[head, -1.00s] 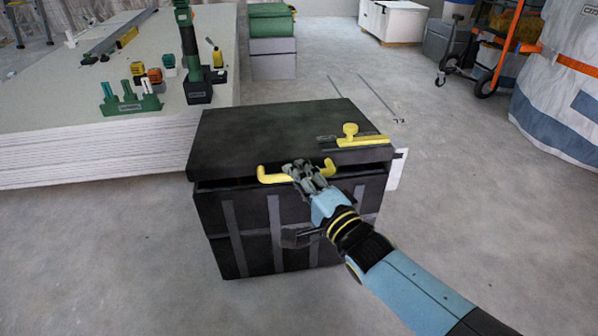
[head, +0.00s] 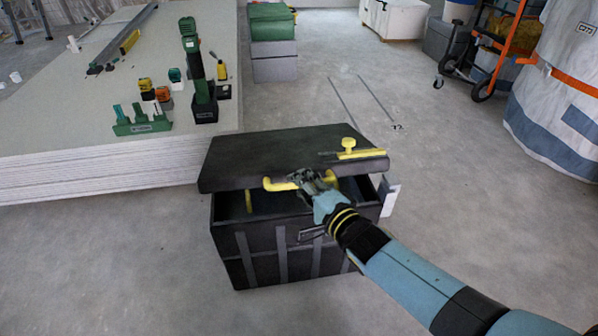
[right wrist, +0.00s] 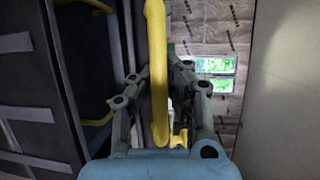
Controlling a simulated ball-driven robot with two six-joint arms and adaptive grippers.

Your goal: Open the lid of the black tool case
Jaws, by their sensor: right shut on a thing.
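The black tool case (head: 265,240) stands on the floor in the middle of the head view. Its lid (head: 270,155) is raised at the front, with a dark gap between lid and body. A yellow handle (head: 280,184) is on the lid's front edge. My right gripper (head: 308,180) is shut on this handle. In the right wrist view the handle (right wrist: 158,75) runs between the two fingers. Something yellow (right wrist: 97,122) shows inside the open case there. The case's inside is mostly hidden. My left gripper is not in view.
A yellow tool (head: 348,150) lies on the lid. A stack of pale boards (head: 90,185) with green and black tools stands at the left, close to the case.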

